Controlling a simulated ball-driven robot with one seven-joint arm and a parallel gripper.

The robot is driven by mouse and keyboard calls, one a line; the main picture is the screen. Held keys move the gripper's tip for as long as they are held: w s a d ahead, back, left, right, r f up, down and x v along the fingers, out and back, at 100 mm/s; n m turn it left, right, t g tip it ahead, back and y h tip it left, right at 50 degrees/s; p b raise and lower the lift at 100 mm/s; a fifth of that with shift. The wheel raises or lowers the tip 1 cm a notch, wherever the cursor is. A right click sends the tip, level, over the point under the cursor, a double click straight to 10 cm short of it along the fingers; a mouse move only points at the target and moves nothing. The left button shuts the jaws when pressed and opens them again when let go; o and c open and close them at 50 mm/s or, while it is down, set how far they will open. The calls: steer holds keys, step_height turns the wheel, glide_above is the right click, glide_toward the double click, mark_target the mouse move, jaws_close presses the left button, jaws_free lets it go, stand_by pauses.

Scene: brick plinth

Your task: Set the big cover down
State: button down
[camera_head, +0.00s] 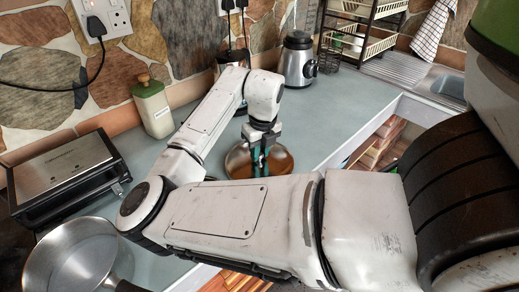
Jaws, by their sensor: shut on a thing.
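The big cover (282,160) is a round, brownish, shiny lid in the middle of the grey counter, partly hidden behind my arm. My gripper (260,160) points down over its centre, and its dark teal fingers are shut on the cover's top, probably its knob, which the fingers hide. The cover looks level and low, at or close to the counter surface. I cannot tell whether its rim touches the counter.
A grill press (65,175) stands at the left, with a metal pan (75,255) in front of it.

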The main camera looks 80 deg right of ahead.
mark_target(262, 163)
steer(key=shift+f, duration=0.15)
steer(key=shift+f, duration=0.1)
steer(key=c, duration=0.9)
jaws_free()
steer(key=shift+c, duration=0.2)
step_height(262, 163, up, 12)
steer(key=s+a, duration=0.1)
steer(key=shift+b, duration=0.3)
